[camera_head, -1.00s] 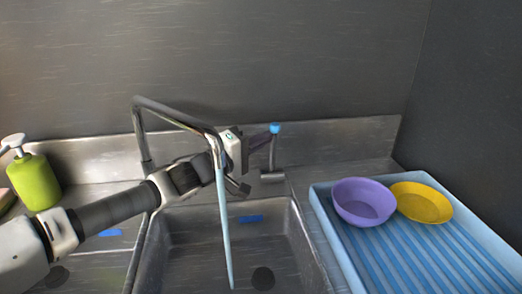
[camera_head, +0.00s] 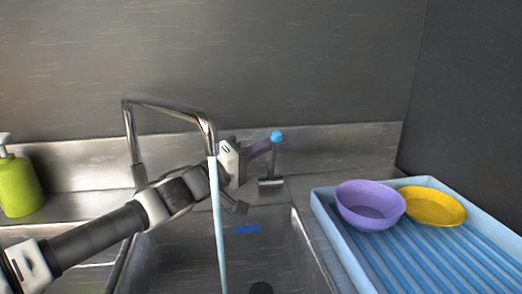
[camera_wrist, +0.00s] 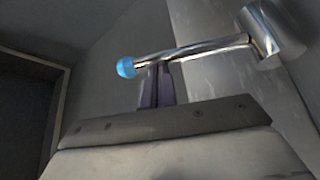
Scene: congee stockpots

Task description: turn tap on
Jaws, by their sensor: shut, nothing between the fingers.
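The tap has a tall bent metal spout (camera_head: 170,108), and a pale blue stream of water (camera_head: 219,225) runs from it into the sink. Its lever (camera_head: 273,160) is a thin metal rod with a blue knob (camera_head: 277,137) on a metal base to the right of the spout. My gripper (camera_head: 268,147) is shut and empty, with its dark purple fingers beside the lever, just below the knob. In the wrist view the lever (camera_wrist: 200,48) crosses past the fingertips (camera_wrist: 157,72), close to the blue knob (camera_wrist: 126,68); I cannot tell whether they touch.
The steel sink basin (camera_head: 180,255) lies below the spout. A light blue drying tray (camera_head: 335,222) on the right holds a purple bowl (camera_head: 368,198) and a yellow bowl (camera_head: 432,203). A green soap bottle (camera_head: 18,187) stands at the left. My arm passes behind the water stream.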

